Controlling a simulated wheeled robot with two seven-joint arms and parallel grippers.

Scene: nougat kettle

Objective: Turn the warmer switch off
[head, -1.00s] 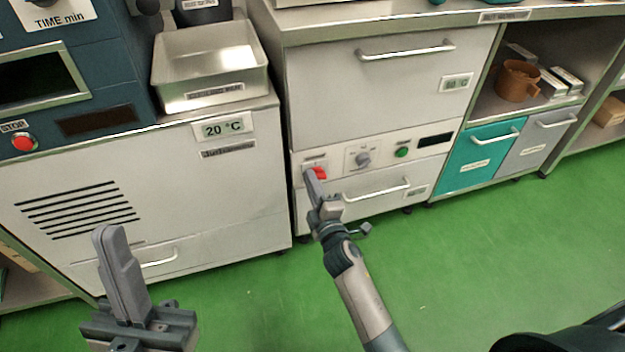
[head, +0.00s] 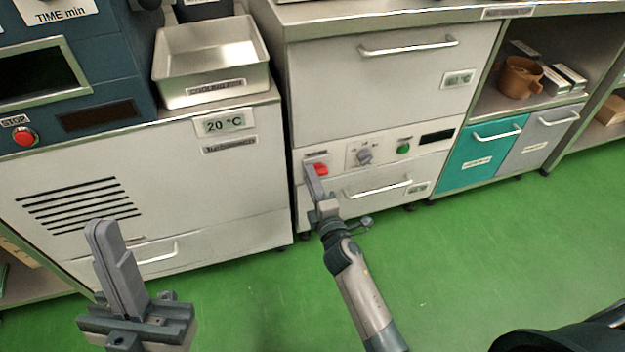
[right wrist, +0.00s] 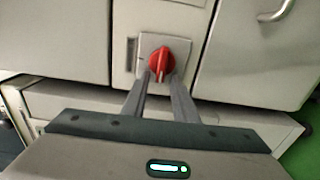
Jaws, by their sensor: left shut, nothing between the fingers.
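The red warmer switch (head: 320,169) sits at the left end of the control strip on the white cabinet. It also shows in the right wrist view as a red rotary knob (right wrist: 160,61) on a light plate, its grip close to upright with a slight tilt. My right gripper (head: 309,168) is at the switch. In the right wrist view its two fingers (right wrist: 160,77) are apart, with the lower part of the knob between their tips; whether they touch it I cannot tell. My left gripper (head: 98,226) is shut and empty, far to the left, in front of the vented cabinet.
A grey dial (head: 364,157), a green button (head: 403,149) and a dark display share the control strip. A drawer handle (head: 378,188) juts out just below. A metal tray (head: 212,90) stands on the left cabinet. The green floor in front is clear.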

